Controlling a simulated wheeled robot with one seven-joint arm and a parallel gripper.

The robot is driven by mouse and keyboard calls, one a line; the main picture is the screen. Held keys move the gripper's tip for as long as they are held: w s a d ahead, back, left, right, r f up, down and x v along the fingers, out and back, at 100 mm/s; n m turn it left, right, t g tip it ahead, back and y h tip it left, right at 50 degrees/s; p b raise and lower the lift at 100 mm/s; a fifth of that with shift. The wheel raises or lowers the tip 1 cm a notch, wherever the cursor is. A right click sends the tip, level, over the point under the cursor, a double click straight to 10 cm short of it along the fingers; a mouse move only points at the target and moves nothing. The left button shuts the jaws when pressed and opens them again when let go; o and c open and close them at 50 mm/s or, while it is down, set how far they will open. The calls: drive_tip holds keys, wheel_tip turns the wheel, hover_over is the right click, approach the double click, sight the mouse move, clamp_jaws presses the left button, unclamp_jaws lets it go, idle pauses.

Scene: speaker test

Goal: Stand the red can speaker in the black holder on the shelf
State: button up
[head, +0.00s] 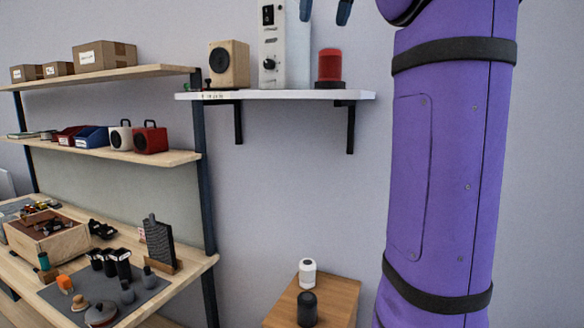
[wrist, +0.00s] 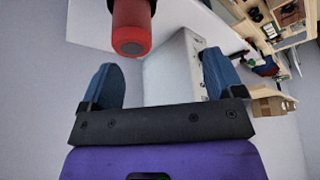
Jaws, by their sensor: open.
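The red can speaker (head: 330,62) stands upright on the right part of the white wall shelf (head: 290,96). A dark part, which looks like the black holder (wrist: 133,12), is at its lower end; I cannot tell how deep the can sits in it. In the wrist view the red can (wrist: 131,40) shows its dark round end, beyond the fingertips. My gripper (head: 324,8) is open and empty, above the can in the head view and apart from it.
A tall white panel with knobs (head: 270,45) and a wooden speaker (head: 229,64) stand left of the can on the shelf. A rack with boxes and speakers (head: 150,138) is at left. A wooden stand (head: 335,298) with two small cylinders is below.

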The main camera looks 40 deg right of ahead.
drive_tip(key=a+f+n, duration=0.1)
drive_tip(key=a+f, duration=0.7)
drive_tip(key=a, duration=0.2)
drive_tip(key=s+a+f+n, duration=0.1)
drive_tip(key=s+a+f, duration=0.4)
drive_tip(key=f, duration=0.4)
drive_tip(key=s+a+f+n+t+y, duration=0.1)
drive_tip(key=s+a+f, duration=0.4)
drive_tip(key=f, duration=0.5)
drive_tip(key=s+a+f+n, duration=0.1)
drive_tip(key=s+a+f, duration=0.4)
drive_tip(key=f, duration=0.5)
drive_tip(key=shift+s+y, duration=0.3)
drive_tip(key=shift+s, duration=0.05)
drive_tip(key=shift+f, duration=0.1)
